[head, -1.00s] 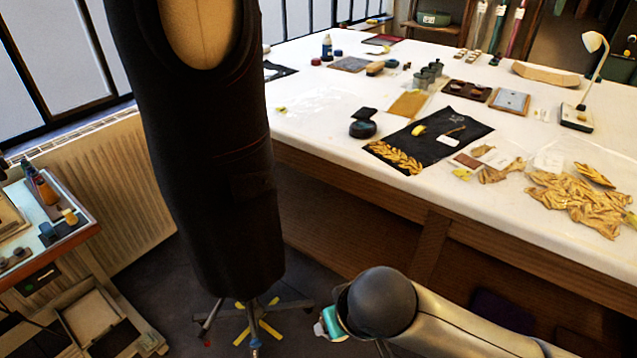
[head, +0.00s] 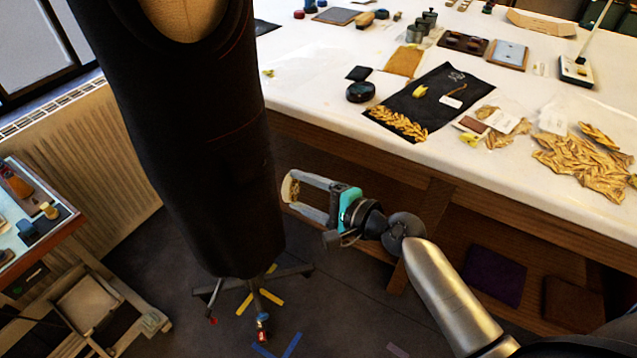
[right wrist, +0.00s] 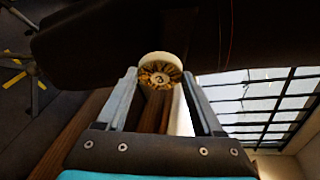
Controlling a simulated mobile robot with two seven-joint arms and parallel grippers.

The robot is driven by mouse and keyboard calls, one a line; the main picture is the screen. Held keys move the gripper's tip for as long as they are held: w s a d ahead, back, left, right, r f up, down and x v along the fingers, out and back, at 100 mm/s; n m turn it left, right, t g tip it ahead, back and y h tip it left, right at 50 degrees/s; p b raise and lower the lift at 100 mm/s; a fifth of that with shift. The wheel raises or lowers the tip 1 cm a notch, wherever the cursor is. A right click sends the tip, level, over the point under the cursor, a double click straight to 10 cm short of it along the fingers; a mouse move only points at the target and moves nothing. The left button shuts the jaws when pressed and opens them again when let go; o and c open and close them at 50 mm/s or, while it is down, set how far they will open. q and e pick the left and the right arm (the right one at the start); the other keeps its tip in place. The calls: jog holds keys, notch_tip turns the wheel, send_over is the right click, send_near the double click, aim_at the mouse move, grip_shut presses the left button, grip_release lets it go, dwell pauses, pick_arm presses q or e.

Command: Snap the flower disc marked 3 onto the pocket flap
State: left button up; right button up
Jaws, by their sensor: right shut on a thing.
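The flower disc marked 3 (right wrist: 161,72) is a pale round disc with a golden flower face around a small numbered centre. My right gripper (right wrist: 160,80) is shut on it, with the marked face toward the wrist camera. In the head view the right gripper (head: 290,188) holds the disc (head: 289,187) just right of the dark garment (head: 185,140) on the dress form, apart from it as far as I can tell. The pocket flap (head: 248,165) is hard to make out, dark on dark cloth. My left gripper is not in view.
The white table (head: 310,85) stands behind and to the right, with a dark cloth panel (head: 425,100), gold leaf pieces (head: 580,165) and small tools. A side cart (head: 40,225) stands at left. The form's wheeled stand (head: 255,290) is below.

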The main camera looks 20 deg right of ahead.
aim_at(266, 162)
jog(key=w+a+m+t+h+p, duration=0.1)
jog(key=w+a+m+t+h, duration=0.1)
jog(key=w, duration=0.5)
jog(key=shift+w+f, duration=0.3)
dwell(0.5)
jog(key=shift+w+a, duration=0.35)
jog(key=shift+a, duration=0.1)
dwell(1.3)
jog(key=o, duration=1.3)
jog(key=shift+c, duration=0.2)
